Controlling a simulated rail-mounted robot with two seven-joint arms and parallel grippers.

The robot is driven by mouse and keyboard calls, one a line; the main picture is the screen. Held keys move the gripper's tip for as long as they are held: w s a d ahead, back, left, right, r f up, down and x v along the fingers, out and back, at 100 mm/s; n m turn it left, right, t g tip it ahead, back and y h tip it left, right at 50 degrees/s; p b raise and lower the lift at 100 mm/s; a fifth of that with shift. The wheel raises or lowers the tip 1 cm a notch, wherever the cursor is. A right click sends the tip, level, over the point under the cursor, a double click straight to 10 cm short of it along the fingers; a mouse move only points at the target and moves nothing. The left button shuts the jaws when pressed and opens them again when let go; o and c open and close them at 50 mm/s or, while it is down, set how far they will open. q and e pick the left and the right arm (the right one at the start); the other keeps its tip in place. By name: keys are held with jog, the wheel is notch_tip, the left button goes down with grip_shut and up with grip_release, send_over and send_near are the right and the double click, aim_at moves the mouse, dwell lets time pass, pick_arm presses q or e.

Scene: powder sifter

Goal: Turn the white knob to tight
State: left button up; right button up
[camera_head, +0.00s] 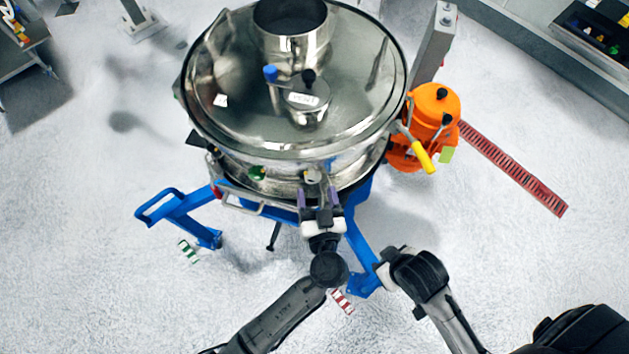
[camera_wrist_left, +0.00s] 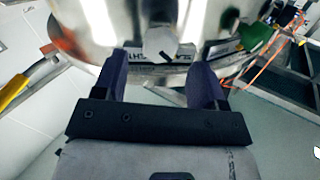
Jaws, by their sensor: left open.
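The large round steel sifter (camera_head: 300,100) stands on blue legs. The white knob (camera_head: 312,176) sits on the front of its rim. The fingers are on either side of the knob, and no contact shows. My right arm (camera_head: 415,272) is lower right, apart from the sifter; its fingers cannot be made out.
An orange motor (camera_head: 435,105) with a yellow-handled lever (camera_head: 422,156) stands right of the sifter. A green knob (camera_head: 257,172) is on the rim left of the white one. A blue leg (camera_head: 175,212) sticks out left. The floor at left is mostly clear.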

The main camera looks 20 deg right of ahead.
aim_at(314, 181)
pick_arm(q)
jog(key=shift+x, duration=1.55)
